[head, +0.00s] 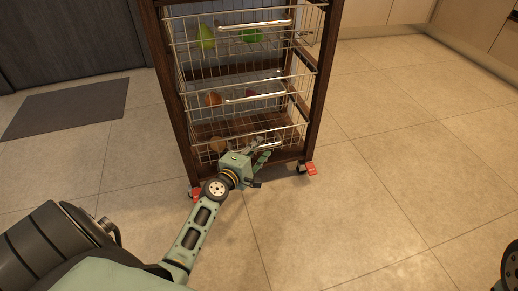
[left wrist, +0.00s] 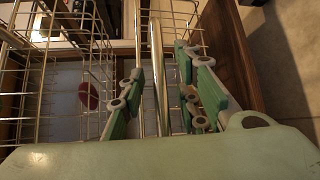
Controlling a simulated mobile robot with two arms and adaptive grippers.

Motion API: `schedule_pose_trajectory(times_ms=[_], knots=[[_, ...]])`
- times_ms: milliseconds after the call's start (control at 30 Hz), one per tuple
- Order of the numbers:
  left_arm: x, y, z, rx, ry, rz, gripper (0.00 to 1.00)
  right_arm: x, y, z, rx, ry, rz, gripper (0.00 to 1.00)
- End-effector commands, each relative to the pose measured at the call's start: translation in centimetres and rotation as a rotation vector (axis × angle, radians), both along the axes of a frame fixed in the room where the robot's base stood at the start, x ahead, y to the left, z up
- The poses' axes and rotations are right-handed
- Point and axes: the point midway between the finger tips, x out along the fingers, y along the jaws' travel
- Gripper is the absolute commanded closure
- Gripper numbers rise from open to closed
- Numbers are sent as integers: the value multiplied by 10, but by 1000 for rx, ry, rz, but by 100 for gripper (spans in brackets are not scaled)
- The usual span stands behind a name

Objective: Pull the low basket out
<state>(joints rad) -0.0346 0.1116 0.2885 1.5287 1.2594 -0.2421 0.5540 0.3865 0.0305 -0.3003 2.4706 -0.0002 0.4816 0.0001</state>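The low basket (head: 207,153) is a wire basket at the bottom of a dark wooden cart; a few roundish items inside it are partly hidden. Its metal handle (head: 268,144) runs along the front. In the left wrist view the handle (left wrist: 159,75) runs between the two green fingers of my left gripper (left wrist: 165,95), with gaps on both sides. The fingers are open.
The middle basket (head: 190,103) and top basket (head: 180,48) sit above, each with a handle and some items. The cart has casters with red tabs (head: 311,168). The tiled floor in front and to the right is clear. A dark mat (head: 70,107) lies at the left.

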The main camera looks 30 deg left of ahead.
Motion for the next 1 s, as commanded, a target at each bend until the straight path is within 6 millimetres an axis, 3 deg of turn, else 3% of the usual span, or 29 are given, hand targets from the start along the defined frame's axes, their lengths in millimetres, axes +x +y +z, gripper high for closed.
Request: schedule_pose_trajectory(times_ms=[367, 733, 1000], knots=[[8, 0, -1, 0, 1, -1, 70, -1, 0, 1, -1, -2, -1, 100], [8, 0, -1, 0, 1, -1, 100, -1, 0, 1, -1, -2, 0, 100], [8, 0, -1, -1, 1, -1, 100, -1, 0, 1, -1, -4, -1, 100]])
